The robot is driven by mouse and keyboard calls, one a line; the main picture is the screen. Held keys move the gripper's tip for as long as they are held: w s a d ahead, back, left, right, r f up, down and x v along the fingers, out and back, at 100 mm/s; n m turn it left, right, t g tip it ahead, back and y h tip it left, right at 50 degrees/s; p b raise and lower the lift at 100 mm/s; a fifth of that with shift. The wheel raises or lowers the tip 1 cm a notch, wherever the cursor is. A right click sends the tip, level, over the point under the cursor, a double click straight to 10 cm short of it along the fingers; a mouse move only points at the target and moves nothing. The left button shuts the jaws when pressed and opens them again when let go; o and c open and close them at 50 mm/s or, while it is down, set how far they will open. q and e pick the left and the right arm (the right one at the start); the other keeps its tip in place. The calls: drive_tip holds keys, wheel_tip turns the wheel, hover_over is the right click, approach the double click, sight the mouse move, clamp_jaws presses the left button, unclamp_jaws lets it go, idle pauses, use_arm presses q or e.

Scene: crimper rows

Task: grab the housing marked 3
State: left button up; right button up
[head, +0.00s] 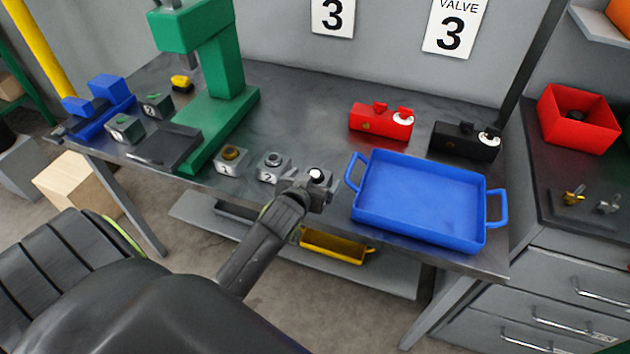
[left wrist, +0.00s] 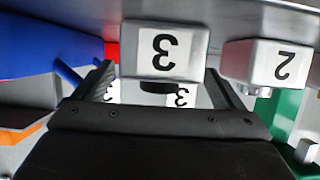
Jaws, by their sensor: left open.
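The housing marked 3 (head: 319,174) is a small grey block with a white round top, at the table's front edge left of the blue tray. My left gripper (head: 312,194) is open at its near side and hides its label in the head view. In the left wrist view, the housing marked 3 (left wrist: 135,52) appears upside down just beyond and between the open fingertips (left wrist: 160,72). I cannot tell whether the fingers touch it. My right gripper is in neither view.
Close on the left stand the housing marked 2 (head: 272,168) and the housing marked 1 (head: 231,161). The blue tray (head: 420,235) is empty on the right. A green press (head: 215,100), a red block (head: 380,122) and a black block (head: 463,142) stand behind.

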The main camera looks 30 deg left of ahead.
use_arm(q)
drive_tip(key=shift+x, duration=0.85)
